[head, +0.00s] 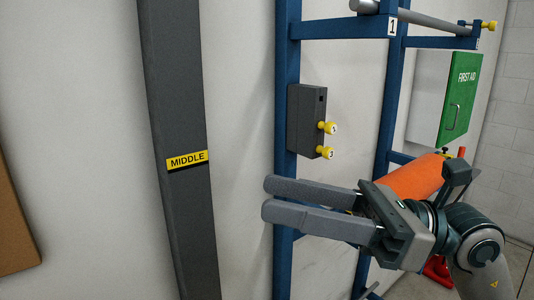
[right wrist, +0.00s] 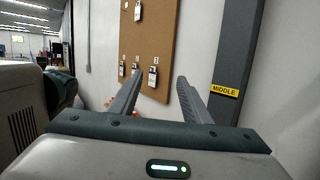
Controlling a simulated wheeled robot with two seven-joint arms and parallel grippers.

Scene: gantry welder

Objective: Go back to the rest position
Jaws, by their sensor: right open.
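My right gripper (head: 266,198) comes in from the right in the head view, its two grey fingers pointing left and spread apart. It is open, with nothing between the fingers. In the right wrist view the open fingers (right wrist: 157,85) point toward the wall, also empty. My left gripper is not in view.
A dark post (head: 180,105) with a yellow MIDDLE label stands left of the fingers. A blue rack (head: 282,60) with a grey box (head: 305,110) and yellow knobs is behind my gripper. An orange cylinder (head: 412,180), a green first aid cabinet (head: 460,95) and a brown board (right wrist: 150,35) also show.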

